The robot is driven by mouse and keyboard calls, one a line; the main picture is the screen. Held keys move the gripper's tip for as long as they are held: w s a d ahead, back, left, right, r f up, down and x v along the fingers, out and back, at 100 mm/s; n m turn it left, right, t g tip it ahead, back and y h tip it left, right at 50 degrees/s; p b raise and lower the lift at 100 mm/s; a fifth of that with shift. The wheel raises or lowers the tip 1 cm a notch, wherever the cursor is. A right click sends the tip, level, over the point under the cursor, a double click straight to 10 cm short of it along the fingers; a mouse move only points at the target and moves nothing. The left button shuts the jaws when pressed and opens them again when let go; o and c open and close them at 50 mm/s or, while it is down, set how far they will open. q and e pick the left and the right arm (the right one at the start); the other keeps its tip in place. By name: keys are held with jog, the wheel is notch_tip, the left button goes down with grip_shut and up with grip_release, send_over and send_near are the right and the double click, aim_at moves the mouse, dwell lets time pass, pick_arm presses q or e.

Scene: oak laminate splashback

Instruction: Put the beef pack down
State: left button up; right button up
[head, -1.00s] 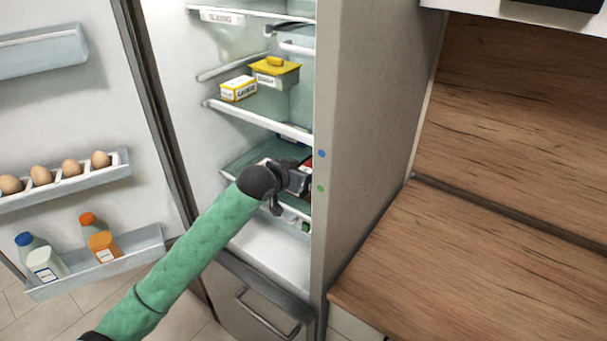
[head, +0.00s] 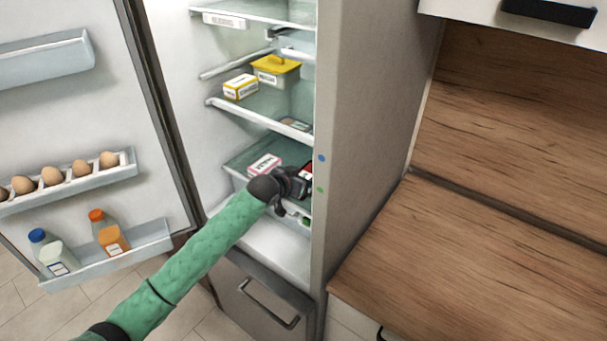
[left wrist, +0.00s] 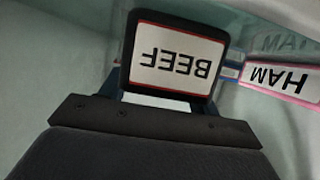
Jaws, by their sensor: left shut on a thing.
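The beef pack (left wrist: 176,62) is a dark tray with a white, red-edged label that reads upside down in the left wrist view. In the head view a little of the beef pack (head: 306,174) shows at the gripper's far side, beside the fridge's right wall. My left gripper (head: 292,184) is shut on the pack, inside the fridge at the lower glass shelf (head: 238,162). I cannot tell whether the pack touches the shelf. My right gripper is not in view.
A pink-edged ham pack (head: 264,163) lies on the same shelf, left of the beef; it also shows in the left wrist view (left wrist: 284,80). The shelf above holds a yellow-lidded tub (head: 275,72) and a small box (head: 240,87). The open door (head: 80,110) is at left.

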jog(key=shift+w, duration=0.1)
pick_arm(q)
jog(key=o, duration=1.2)
jog(key=shift+f, duration=0.1)
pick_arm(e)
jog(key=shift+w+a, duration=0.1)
pick_arm(q)
jog(key=shift+o, duration=0.2)
jog(key=shift+s+a, duration=0.15)
jog(key=b+v, duration=0.4)
jog(key=v, duration=0.7)
jog(key=shift+s+a+r+b, duration=0.2)
jog(key=shift+s+b, duration=0.05)
jog(key=shift+b, duration=0.15)
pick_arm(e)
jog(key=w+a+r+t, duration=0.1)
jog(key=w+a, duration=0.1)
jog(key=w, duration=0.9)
